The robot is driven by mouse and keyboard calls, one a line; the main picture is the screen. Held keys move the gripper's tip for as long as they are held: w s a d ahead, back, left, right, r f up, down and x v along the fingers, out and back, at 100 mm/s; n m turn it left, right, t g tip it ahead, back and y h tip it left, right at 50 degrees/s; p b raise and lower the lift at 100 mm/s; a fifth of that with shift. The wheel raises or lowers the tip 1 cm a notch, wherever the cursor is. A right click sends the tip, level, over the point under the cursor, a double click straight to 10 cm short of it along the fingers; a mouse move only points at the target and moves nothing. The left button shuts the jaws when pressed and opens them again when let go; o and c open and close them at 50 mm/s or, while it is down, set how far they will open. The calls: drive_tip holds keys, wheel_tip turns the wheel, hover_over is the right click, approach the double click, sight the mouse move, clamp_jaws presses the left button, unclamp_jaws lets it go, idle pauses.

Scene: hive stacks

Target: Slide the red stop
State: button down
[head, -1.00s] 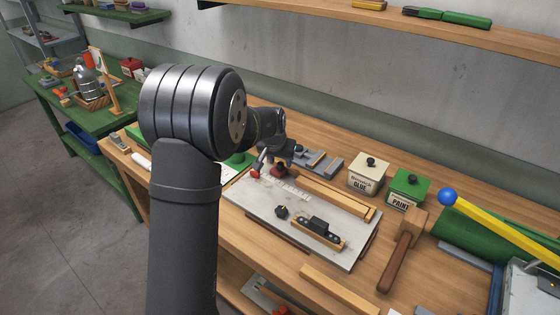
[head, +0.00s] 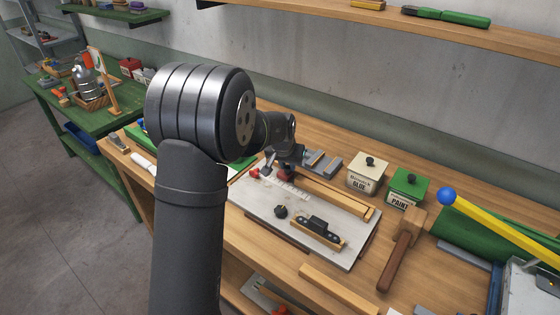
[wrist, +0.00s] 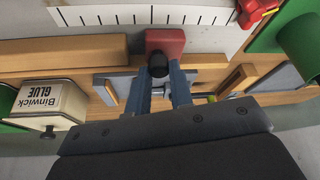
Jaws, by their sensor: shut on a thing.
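The red stop (wrist: 166,40) is a red block with a black knob (wrist: 157,65), in the upper middle of the wrist view. It sits at the wooden rail (wrist: 70,52), beside a white scale with black ticks (wrist: 145,15). My gripper (wrist: 158,74) is shut on the stop at its knob, one blue-grey finger on each side. In the head view my gripper (head: 286,171) is low over the far part of the pale board (head: 262,208), and it largely hides the stop there. The rail (head: 335,194) runs on to the right.
A red-handled part (head: 254,172) lies left of my gripper. A black knob (head: 281,211) and a black-topped block (head: 318,229) stand on the board nearer. A glue tin (head: 366,173), a green paint tin (head: 407,187) and a mallet (head: 403,247) are to the right.

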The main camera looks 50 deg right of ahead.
drive_tip(key=shift+s, duration=1.2)
drive_tip(key=c, duration=1.3)
unclamp_jaws()
drive_tip(key=shift+o, duration=0.2)
drive_tip(key=v, duration=1.7)
drive_tip(key=shift+r, duration=0.25)
drive_tip(key=shift+f, duration=0.1)
drive_tip(key=x, duration=1.7)
drive_tip(key=shift+f, duration=0.15)
